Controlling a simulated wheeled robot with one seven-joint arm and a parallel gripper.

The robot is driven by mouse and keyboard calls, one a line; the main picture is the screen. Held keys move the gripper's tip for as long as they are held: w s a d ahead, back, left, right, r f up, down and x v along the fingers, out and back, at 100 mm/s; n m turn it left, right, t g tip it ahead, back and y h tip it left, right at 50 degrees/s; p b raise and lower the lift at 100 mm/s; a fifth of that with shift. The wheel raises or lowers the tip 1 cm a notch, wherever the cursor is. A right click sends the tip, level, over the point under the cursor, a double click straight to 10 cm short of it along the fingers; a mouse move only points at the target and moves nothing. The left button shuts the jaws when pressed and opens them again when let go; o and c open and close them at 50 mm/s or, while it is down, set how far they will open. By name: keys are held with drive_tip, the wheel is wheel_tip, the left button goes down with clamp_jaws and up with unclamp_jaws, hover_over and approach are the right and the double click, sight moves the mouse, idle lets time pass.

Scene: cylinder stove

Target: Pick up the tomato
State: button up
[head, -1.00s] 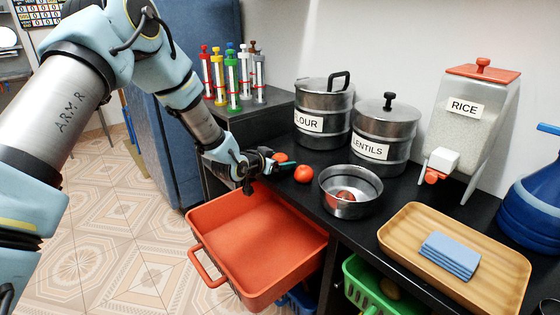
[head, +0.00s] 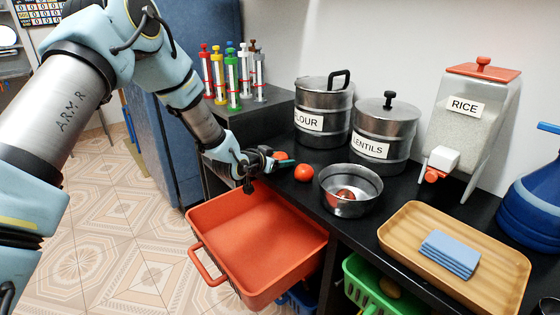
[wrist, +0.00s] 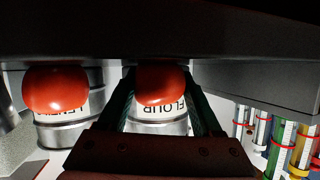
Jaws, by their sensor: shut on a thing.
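My gripper (head: 280,160) reaches in from the left over the counter. In the wrist view, which is upside down, its two dark green fingers (wrist: 162,100) are shut on a red tomato (wrist: 162,84). In the head view this tomato (head: 281,155) is partly hidden by the fingers. I cannot tell whether it is clear of the counter. A second tomato (head: 303,173) sits on the counter just to the right; it also shows in the wrist view (wrist: 57,90). Another red round thing (head: 345,194) lies inside the metal bowl (head: 350,208).
Flour (head: 325,105) and lentils (head: 384,145) pots stand behind the tomatoes. An open red drawer (head: 262,240) juts out below my gripper. A rice dispenser (head: 470,125) and wooden tray (head: 400,238) are to the right.

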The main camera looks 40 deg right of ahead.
sight(280, 153)
wheel_tip(280, 153, up, 10)
idle(0.6)
